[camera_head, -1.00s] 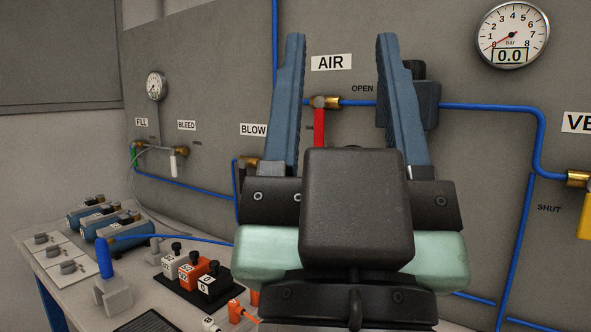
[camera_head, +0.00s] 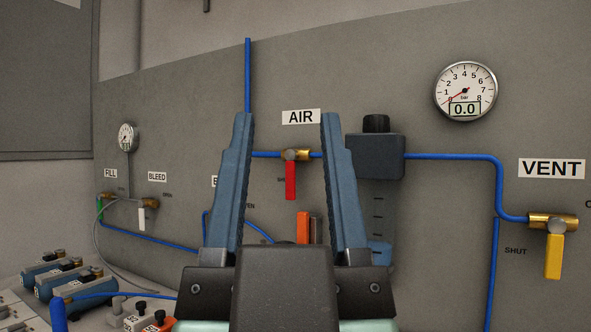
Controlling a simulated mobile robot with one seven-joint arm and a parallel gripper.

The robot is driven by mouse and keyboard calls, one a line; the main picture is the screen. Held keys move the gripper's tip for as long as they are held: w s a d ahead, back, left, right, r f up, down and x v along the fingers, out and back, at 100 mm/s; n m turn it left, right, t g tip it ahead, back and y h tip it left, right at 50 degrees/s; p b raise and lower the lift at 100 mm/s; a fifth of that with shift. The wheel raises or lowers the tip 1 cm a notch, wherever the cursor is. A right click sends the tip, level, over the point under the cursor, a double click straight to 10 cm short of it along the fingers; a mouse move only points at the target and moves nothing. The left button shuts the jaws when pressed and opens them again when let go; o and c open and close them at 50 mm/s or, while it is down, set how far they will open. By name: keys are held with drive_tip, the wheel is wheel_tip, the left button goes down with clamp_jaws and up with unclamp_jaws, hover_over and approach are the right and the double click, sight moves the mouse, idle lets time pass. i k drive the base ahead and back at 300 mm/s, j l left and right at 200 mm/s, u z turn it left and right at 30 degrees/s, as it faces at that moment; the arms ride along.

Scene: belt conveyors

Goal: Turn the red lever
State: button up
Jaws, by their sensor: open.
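The red lever (camera_head: 290,181) hangs straight down from a brass valve (camera_head: 296,155) on the grey panel, under the AIR label (camera_head: 301,117). My gripper (camera_head: 284,119) is open, with its two blue fingers pointing up and forward. In the picture the lever shows between the fingers, nearer the right one, with nothing held. The fingers appear nearer to the camera than the lever; the exact gap to it cannot be told. The valve's OPEN mark is hidden behind the right finger.
A filter unit (camera_head: 376,156) stands just right of the right finger. An orange lever (camera_head: 303,227) shows below the red one. A yellow lever (camera_head: 553,256) hangs under VENT at the right. The large gauge (camera_head: 465,91) reads 0.0. Blue pipes run along the panel.

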sight(291, 155)
drive_tip(key=i+j+z, duration=0.4)
drive_tip(key=i+j, duration=0.3)
